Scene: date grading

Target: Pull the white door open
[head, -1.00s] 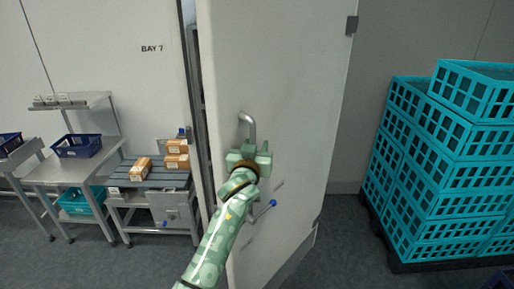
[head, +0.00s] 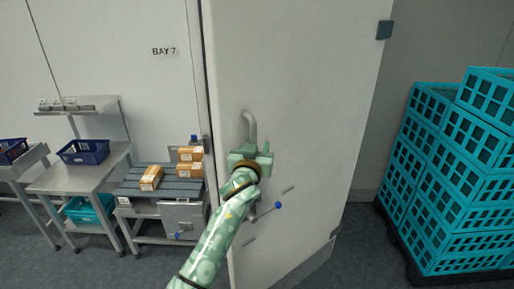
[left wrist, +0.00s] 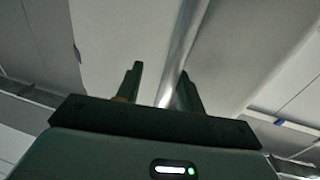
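The white door (head: 310,110) fills the middle of the head view, with a narrow dark gap along its left edge. A grey metal bar handle (head: 250,125) stands upright near that edge; its lower part is hidden behind my left gripper. My left gripper (head: 251,150) is at the handle with its fingers apart. In the left wrist view the handle (left wrist: 184,45) runs between the two fingers of the gripper (left wrist: 160,85), closer to the right finger, with space beside the left one. My right gripper is not in view.
Teal crates (head: 465,165) are stacked to the right of the door. On the left stand a metal table with a blue bin (head: 83,152) and a slatted stand (head: 170,187) with small boxes. A blue-tipped lever (head: 278,205) shows low on the door. Grey floor is clear in front.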

